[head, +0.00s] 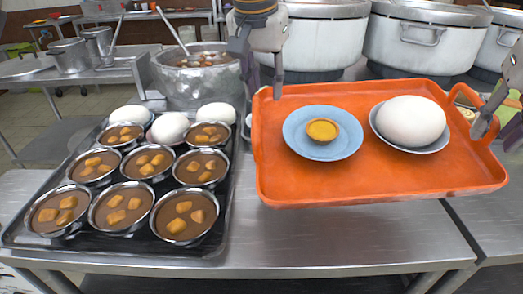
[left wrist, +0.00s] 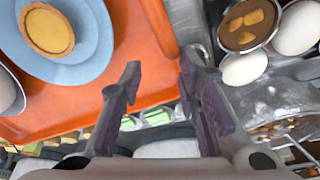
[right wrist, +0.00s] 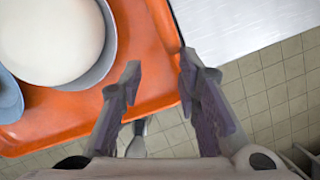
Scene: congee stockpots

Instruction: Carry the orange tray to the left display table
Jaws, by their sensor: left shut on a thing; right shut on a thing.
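The orange tray (head: 400,183) is at the right of the head view, roughly level, and seems held above the steel counter. It carries a blue plate (head: 300,148) with an egg tart (head: 322,130) and a grey-blue dish (head: 441,146) with a large white bun (head: 412,121). My left gripper (head: 277,88) is shut on the tray's left rim. My right gripper (head: 488,122) is shut on its right handle side. Both wrist views show the tray's edge at the fingers: left (left wrist: 150,60), right (right wrist: 150,40). I cannot tell which table is the left display table.
A black tray (head: 30,232) of several dessert bowls and white buns stands left on the steel counter (head: 330,240). A steel pot (head: 198,78) with a ladle stands behind it. Large stockpots (head: 420,42) line the back. A side table (head: 70,72) stands at the left.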

